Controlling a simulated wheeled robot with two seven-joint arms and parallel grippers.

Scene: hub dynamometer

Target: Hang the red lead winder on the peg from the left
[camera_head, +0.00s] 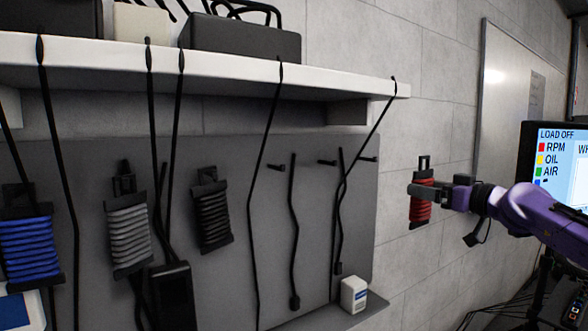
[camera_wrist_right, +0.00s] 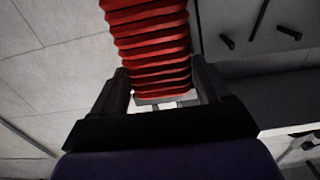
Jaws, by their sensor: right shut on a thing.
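The red lead winder (camera_head: 421,211) hangs upright in my right gripper (camera_head: 424,191), in front of the bare wall right of the grey panel. In the right wrist view the red coils (camera_wrist_right: 150,45) fill the space between the two fingers (camera_wrist_right: 160,88). Three bare pegs stick out of the panel: a left one (camera_head: 277,167), a middle one (camera_head: 327,162) and a right one (camera_head: 369,159). The winder is apart from all of them. Two pegs also show in the wrist view (camera_wrist_right: 227,41). My left gripper is not in view.
Blue (camera_head: 29,249), grey (camera_head: 129,235) and black (camera_head: 212,215) winders hang on the panel's left part. Black cables (camera_head: 262,170) dangle from the white shelf (camera_head: 215,67), some near the pegs. A small white box (camera_head: 354,295) sits below. A monitor (camera_head: 558,165) stands right.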

